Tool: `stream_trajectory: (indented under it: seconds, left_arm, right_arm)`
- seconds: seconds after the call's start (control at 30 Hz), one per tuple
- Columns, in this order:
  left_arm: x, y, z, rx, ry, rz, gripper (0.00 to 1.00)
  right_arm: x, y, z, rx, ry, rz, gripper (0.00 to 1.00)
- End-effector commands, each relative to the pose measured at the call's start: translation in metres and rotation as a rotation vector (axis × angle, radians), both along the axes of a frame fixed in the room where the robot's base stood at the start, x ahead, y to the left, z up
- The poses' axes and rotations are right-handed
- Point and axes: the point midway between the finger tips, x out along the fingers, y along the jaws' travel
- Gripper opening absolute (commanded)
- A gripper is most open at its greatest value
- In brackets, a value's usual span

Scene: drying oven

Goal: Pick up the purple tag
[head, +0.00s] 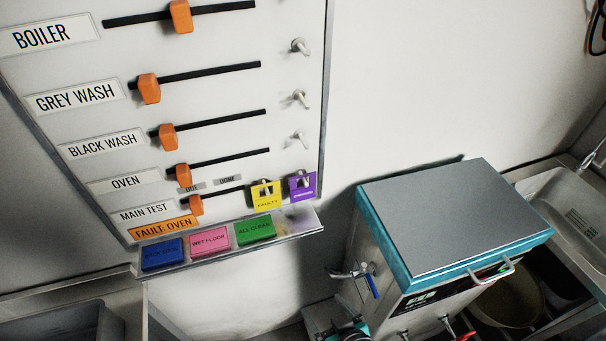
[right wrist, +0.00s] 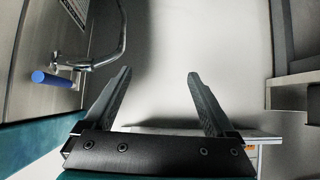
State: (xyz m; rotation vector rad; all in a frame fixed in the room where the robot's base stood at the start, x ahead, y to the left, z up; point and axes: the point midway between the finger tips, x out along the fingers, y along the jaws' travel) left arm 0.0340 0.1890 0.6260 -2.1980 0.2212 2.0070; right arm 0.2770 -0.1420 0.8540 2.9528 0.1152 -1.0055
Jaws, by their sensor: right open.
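The purple tag (head: 303,190) hangs on a metal hook at the lower right corner of the white panel in the head view, right of the yellow tag (head: 266,196). Its pale print is too small to read. My right gripper (right wrist: 160,77) shows in the right wrist view, open, with nothing between its two dark fingers. The purple tag cannot be made out in that view. I cannot clearly pick out the right gripper in the head view. My left gripper is in neither view.
A ledge (head: 300,229) under the panel holds blue, pink and green tags. A teal box with a grey lid (head: 455,213) stands to the right. Its blue-handled tap (head: 372,285) also shows in the right wrist view (right wrist: 52,80). A sink (head: 565,205) is far right.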

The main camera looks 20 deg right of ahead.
Motion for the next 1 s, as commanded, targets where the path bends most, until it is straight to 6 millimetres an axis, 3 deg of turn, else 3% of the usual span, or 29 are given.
stream_trajectory:
  seconds: [0.03,0.2,0.3,0.4,0.57,1.0]
  left_arm:
    - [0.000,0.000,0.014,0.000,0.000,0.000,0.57]
    - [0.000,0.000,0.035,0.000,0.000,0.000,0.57]
    - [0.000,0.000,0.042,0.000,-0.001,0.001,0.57]
    - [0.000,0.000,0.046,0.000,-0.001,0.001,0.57]
    - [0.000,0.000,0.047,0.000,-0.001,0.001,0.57]
    - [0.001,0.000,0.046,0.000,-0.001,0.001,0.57]
  right_arm:
    - [0.010,-0.002,0.040,0.005,-0.058,-0.013,0.90]
    - [0.031,-0.012,0.137,0.009,-0.222,-0.048,0.90]
    - [0.037,-0.017,0.179,0.011,-0.291,-0.063,0.90]
    - [0.040,-0.020,0.205,0.010,-0.335,-0.073,0.90]
    - [0.046,-0.022,0.216,0.009,-0.359,-0.077,0.90]
    - [0.105,-0.022,0.197,0.008,-0.358,-0.075,0.90]
